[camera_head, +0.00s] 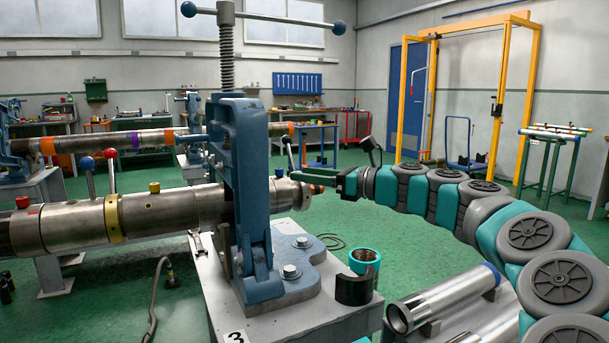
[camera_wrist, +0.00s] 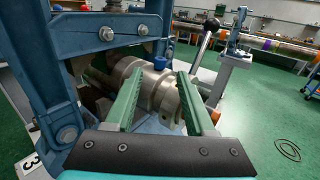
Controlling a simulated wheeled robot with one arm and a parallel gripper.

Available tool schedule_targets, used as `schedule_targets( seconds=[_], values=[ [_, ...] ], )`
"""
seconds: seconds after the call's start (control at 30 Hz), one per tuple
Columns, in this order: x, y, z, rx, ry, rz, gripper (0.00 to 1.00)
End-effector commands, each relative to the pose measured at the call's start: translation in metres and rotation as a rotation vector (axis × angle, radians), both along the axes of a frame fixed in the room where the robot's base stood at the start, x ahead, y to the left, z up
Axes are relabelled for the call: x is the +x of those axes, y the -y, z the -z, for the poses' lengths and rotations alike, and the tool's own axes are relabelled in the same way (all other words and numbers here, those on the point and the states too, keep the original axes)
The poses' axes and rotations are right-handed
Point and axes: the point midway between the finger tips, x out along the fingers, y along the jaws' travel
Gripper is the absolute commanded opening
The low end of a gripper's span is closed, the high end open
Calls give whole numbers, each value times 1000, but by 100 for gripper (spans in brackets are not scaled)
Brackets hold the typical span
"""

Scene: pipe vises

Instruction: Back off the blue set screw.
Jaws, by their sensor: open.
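The blue set screw (camera_wrist: 160,62) stands on top of a metal collar on the pipe (camera_wrist: 132,72) in the wrist view. My gripper (camera_wrist: 160,75) is open, its two green fingers spread on either side of the collar and screw in that picture. Nothing is held between them. I cannot tell the depth gap to the screw. In the head view my gripper (camera_head: 326,180) reaches in from the right towards the pipe end, just right of the blue vise (camera_head: 250,160).
A lever with a dark knob (camera_wrist: 208,27) rises just right of the pipe end. The vise's blue frame (camera_wrist: 38,75) stands close on the left. Red (camera_head: 22,202) and yellow (camera_head: 154,187) screws sit farther along the pipe. Loose metal tubes (camera_head: 440,297) lie in front.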

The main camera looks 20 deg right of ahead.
Motion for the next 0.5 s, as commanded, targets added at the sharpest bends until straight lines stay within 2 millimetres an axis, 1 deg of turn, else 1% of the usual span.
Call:
schedule_targets(
  seconds=[0.13, 0.23, 0.5],
  values=[
    [0, -2, -1, -53, 58, 9, 55],
    [-1, -4, -2, -149, 158, 25, 55],
    [-2, -12, -7, -547, 541, 84, 55]
  ],
)
